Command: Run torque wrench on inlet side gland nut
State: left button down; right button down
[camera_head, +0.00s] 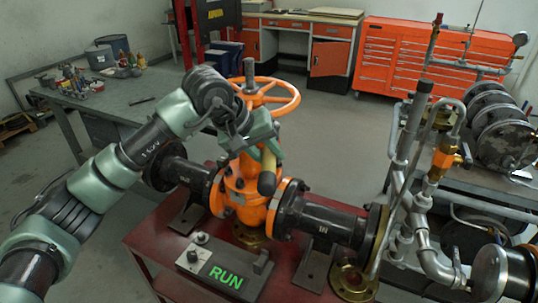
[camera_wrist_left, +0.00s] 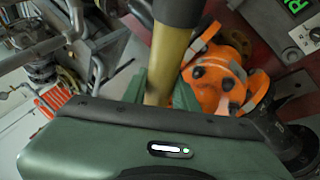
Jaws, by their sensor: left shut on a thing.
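The orange gate valve (camera_head: 250,205) stands upright on a red bench, with an orange handwheel (camera_head: 283,97) on top. Dark flanged pipes join it: the right one (camera_head: 322,222) is marked IN, and the left one (camera_head: 187,171) carries a marking too. My left gripper (camera_head: 264,143) is in front of the valve's upper body, below the handwheel, shut on a torque wrench with a yellowish end (camera_head: 267,183). In the left wrist view the wrench's yellow shaft (camera_wrist_left: 168,62) lies beside the orange valve (camera_wrist_left: 215,85). The gland nuts and the wrench's contact with them are hidden. My right gripper is out of view.
A box with a green RUN display (camera_head: 226,275) sits on the red bench (camera_head: 150,240) before the valve. Pipework with gauges (camera_head: 425,170) crowds the right. A grey table (camera_head: 125,95) with tools stands back left; orange cabinets (camera_head: 385,60) line the back. The middle floor is clear.

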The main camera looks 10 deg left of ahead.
aim_at(273, 172)
pick_arm(q)
jog(key=shift+b, duration=0.3)
dwell(0.5)
jog(key=shift+r, duration=0.15)
jog(key=shift+r+p, duration=0.9)
jog(key=shift+r, duration=0.6)
jog(key=shift+s+b, duration=0.35)
jog(key=shift+s, duration=0.15)
jog(key=shift+s+d+b, duration=0.2)
jog(key=shift+s+b, duration=0.6)
jog(key=shift+s, duration=1.1)
jog(key=shift+s+d+b, duration=0.15)
jog(key=shift+s+b, duration=0.65)
jog(key=shift+s, duration=1.05)
jog(key=shift+s+d+b, duration=0.2)
jog(key=shift+s+b, duration=0.7)
jog(key=shift+s, duration=1.85)
